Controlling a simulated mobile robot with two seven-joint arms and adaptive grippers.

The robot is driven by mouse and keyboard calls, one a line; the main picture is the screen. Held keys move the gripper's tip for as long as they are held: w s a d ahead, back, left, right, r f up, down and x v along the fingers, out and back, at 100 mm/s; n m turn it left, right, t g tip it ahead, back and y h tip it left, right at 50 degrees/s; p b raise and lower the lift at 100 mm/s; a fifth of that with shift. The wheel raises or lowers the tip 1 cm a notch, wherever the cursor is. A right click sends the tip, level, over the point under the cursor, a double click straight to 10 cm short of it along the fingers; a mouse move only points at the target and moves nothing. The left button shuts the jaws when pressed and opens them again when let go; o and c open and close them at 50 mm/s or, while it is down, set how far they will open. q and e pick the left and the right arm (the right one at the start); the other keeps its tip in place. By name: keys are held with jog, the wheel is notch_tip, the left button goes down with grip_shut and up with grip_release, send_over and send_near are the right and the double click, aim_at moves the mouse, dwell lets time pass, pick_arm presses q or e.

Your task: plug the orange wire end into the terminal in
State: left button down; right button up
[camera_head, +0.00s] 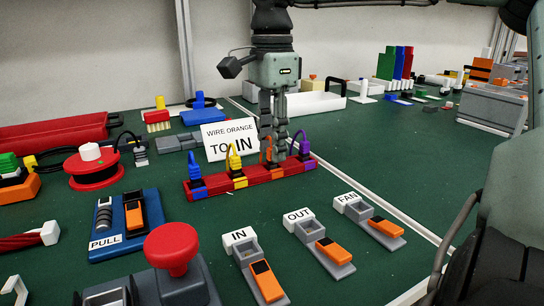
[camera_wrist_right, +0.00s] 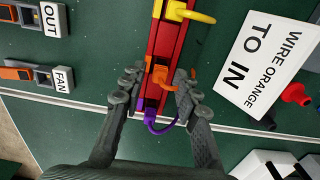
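The orange wire end (camera_head: 266,150) stands in the red rail (camera_head: 210,189), between the yellow and purple wire ends, partly hidden behind my fingers. My right gripper (camera_head: 281,155) is just above the rail. In the wrist view its fingers (camera_wrist_right: 158,88) are spread on either side of the rail, with the orange end between them and a gap to it. The IN terminal (camera_head: 249,251), grey with an orange lever, sits front centre. My left gripper is out of view.
OUT (camera_head: 310,231) and FAN (camera_head: 365,212) terminals stand right of IN. A "WIRE ORANGE TO IN" card (camera_head: 229,140) stands behind the rail. A red button (camera_head: 171,248) and blue PULL block (camera_head: 140,238) are at the left. The green mat between rail and terminals is clear.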

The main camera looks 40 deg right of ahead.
jog(key=shift+f, duration=0.2)
jog(key=shift+c, duration=0.2)
grip_shut()
jog(key=shift+r, duration=0.2)
dwell(0.3)
jog(key=shift+r+p, duration=1.75)
jog(key=shift+r, duration=0.1)
